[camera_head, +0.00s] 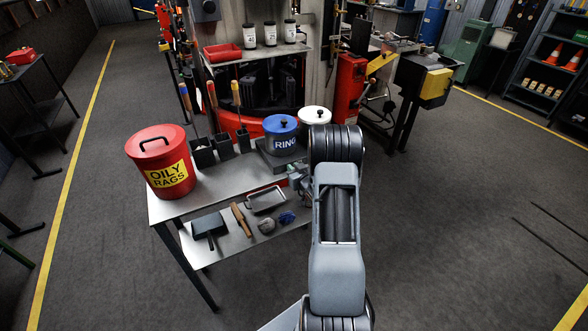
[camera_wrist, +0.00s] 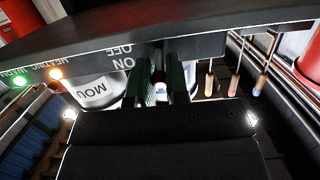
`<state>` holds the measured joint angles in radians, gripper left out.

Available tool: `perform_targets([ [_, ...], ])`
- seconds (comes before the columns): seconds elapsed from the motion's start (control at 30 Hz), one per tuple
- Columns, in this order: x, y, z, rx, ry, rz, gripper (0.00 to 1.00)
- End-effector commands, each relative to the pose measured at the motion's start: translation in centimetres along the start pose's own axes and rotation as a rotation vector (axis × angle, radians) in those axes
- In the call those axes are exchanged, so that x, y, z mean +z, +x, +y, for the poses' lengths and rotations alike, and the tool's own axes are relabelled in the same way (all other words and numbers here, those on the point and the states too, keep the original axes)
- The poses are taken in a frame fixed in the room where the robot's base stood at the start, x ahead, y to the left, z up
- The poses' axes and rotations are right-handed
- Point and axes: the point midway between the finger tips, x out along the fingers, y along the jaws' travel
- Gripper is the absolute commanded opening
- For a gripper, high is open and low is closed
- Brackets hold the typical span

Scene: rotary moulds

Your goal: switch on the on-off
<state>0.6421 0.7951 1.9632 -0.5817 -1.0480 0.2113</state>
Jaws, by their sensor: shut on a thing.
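The on-off switch (camera_wrist: 158,62) is under the dark panel edge in the wrist view, beside upside-down ON and OFF lettering. My gripper (camera_wrist: 161,76) has its two dark green fingers on either side of it, shut on it. Most of the switch is hidden between the fingers, so I cannot tell its position. In the head view my arm reaches forward and hides the gripper and the switch.
An orange lamp (camera_wrist: 55,73) by HEATING and a green lamp (camera_wrist: 19,80) are lit. A red OILY RAGS bin (camera_head: 150,145), a blue RING tin (camera_head: 281,127) and a white tin (camera_head: 314,116) stand on the metal bench (camera_head: 235,178). The right floor is clear.

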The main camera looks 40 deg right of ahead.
Motion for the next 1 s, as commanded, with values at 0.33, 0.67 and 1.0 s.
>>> perform_targets([
  [0.33,-0.26,0.03,-0.01,0.0,-0.001,-0.077,0.0],
  [0.67,-0.26,0.03,-0.01,0.0,-0.001,-0.076,0.34],
  [1.0,-0.26,-0.17,0.02,0.001,0.0,-0.076,0.4],
])
